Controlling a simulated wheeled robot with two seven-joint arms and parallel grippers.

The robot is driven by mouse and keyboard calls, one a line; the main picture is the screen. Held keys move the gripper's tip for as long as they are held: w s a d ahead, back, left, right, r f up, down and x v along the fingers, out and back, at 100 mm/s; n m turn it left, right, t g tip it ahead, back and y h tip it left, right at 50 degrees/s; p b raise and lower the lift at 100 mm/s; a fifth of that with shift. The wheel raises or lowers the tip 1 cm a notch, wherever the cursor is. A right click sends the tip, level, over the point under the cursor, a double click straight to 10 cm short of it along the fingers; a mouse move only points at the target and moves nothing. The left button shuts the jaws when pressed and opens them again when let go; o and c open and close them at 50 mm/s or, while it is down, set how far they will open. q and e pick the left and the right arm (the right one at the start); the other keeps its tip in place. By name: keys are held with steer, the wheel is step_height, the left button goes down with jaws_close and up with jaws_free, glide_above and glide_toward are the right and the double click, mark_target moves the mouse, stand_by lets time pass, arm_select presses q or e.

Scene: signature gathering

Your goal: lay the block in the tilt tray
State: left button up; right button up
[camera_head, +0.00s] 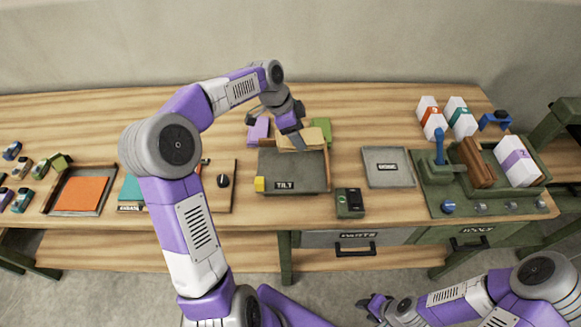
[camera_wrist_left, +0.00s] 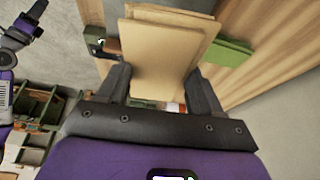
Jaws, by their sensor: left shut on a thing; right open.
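A tan block (camera_head: 313,137) is at the back edge of the grey tilt tray (camera_head: 294,176), which is labelled TILT and has a yellow piece at its front left corner. My left gripper (camera_head: 298,140) is shut on the block from above. The left wrist view shows the tan block (camera_wrist_left: 160,58) between the two dark fingers (camera_wrist_left: 158,88). I cannot tell whether the block touches the tray. The tray's surface in front of the block is bare. My right gripper (camera_head: 371,306) is open and empty, low in front of the table.
A purple block (camera_head: 258,131) and a green block (camera_head: 322,128) stand behind the tray, left and right. A dark green box (camera_head: 350,203) is at its front right, a grey DONE pad (camera_head: 388,167) further right. A board with a black knob (camera_head: 223,181) lies left.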

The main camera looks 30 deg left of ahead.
mark_target(279, 135)
arm_select(q)
steer(key=shift+a, duration=0.25)
step_height(279, 135, down, 10)
steer(key=shift+r+b, duration=0.15)
steer(key=shift+b, duration=0.6)
steer(key=o, duration=1.1)
steer(key=shift+o, duration=0.2)
steer(key=shift+a+r, duration=0.1)
steer(key=shift+r, duration=0.05)
steer(key=p+v, duration=0.1)
steer(key=v, duration=1)
steer(key=shift+a+r+p, duration=0.15)
steer(key=shift+r+p, duration=0.2)
